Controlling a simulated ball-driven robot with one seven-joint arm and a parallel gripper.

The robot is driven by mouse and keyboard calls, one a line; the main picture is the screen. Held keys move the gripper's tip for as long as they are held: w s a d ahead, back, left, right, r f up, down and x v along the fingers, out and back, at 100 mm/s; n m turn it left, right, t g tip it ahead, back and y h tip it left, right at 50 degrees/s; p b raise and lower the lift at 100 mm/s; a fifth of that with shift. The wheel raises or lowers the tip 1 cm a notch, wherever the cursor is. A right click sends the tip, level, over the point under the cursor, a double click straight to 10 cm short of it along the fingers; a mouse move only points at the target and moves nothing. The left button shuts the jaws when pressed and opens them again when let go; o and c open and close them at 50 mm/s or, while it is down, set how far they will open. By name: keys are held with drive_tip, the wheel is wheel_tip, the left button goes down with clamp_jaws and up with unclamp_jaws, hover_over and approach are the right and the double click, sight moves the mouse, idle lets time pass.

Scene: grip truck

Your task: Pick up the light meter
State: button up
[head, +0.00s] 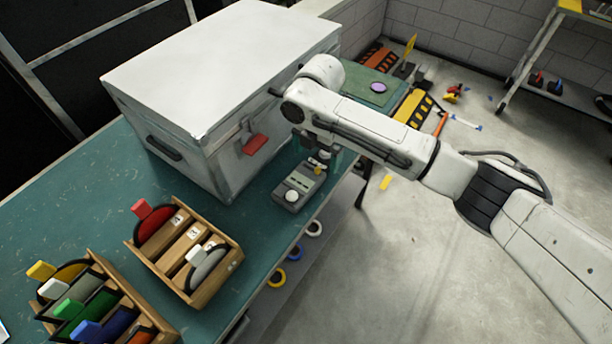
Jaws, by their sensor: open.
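The light meter (294,191) is a small grey handheld device with a white dome, lying on the green bench top near its front edge. It lies in front of the large white case. My gripper (322,160) is over the far end of the meter, pointing down from my arm's wrist. The gripper is open, but my arm hides much of it, and I cannot tell whether its fingers touch the meter. The meter's near end with the dome is in plain view.
The big white case (225,70) with a red tag stands close behind the meter. Wooden racks (213,283) with coloured pieces stand at the lower left. Bare bench top (75,205) lies left of the case. Coloured tape rings (276,277) hang below the bench edge.

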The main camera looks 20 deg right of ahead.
sight(315, 166)
drive_tip(key=shift+f+p, duration=0.3)
drive_tip(key=shift+f, duration=1.9)
drive_tip(key=c, duration=1.2)
